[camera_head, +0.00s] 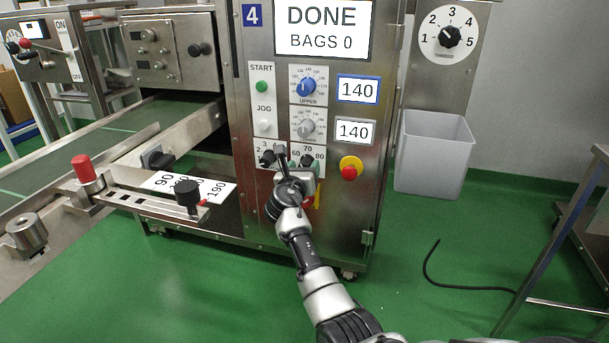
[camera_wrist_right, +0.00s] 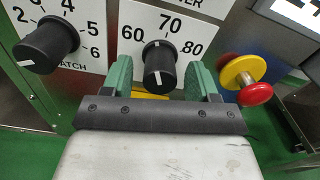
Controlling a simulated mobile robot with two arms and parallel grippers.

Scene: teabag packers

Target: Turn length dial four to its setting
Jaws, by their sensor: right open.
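Machine four (camera_head: 231,108) carries a lower dial (camera_wrist_right: 160,66) with the marks 60, 70 and 80. It is a black knob with a white line at its upper end, below the 70. The dial's own name is hidden. My right gripper (camera_wrist_right: 163,80) is open, with one green finger on each side of this knob. A narrow gap shows on each side in the right wrist view. In the head view my right gripper (camera_head: 302,170) covers much of the dial. My left gripper is not in view.
The batch dial (camera_wrist_right: 46,45) is close to the left finger. A red and yellow button (camera_wrist_right: 245,80) is close to the right finger. Above are a blue upper dial (camera_head: 307,87) and a grey dial (camera_head: 307,125), with displays (camera_head: 357,90) reading 140.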

